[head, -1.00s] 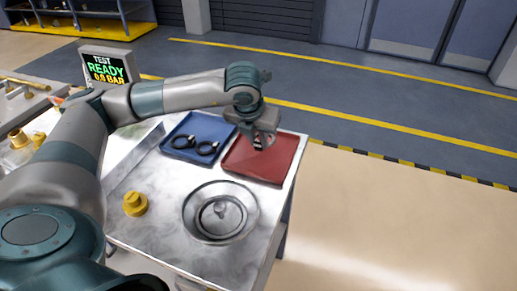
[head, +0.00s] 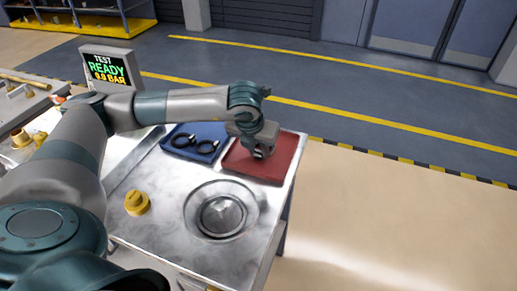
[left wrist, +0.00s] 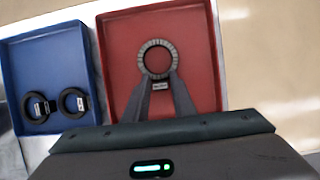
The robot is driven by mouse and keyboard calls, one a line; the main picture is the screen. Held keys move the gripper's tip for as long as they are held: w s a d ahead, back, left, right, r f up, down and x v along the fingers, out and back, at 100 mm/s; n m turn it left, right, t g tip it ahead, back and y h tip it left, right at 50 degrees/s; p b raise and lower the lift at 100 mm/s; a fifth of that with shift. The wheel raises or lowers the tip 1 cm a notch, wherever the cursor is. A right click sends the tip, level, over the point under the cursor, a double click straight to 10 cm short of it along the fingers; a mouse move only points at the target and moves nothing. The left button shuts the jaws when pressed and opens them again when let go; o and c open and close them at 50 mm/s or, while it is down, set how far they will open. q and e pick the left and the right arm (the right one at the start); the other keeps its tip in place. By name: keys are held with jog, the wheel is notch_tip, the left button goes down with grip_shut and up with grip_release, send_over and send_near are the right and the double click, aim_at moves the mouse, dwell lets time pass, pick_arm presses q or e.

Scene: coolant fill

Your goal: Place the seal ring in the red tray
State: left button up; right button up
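The seal ring, a dark ribbed ring (left wrist: 145,60) with a small white label, shows in the left wrist view over the red tray (left wrist: 120,40). My left gripper (left wrist: 160,78) has its fingers drawn in on either side of the ring's labelled near edge and appears shut on it. In the head view my left gripper (head: 260,154) points down low over the red tray (head: 288,160), and the ring is mostly hidden there. Whether the ring touches the tray floor, I cannot tell. My right gripper is not in view.
A blue tray (head: 212,131) with two black rings (head: 206,148) stands left of the red tray; it also shows in the left wrist view (left wrist: 40,60). A round metal bowl (head: 222,216) and a yellow cap (head: 137,204) are nearer. A screen (head: 105,68) reads READY.

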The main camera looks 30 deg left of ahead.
pick_arm(q)
jog(key=shift+o, duration=0.8)
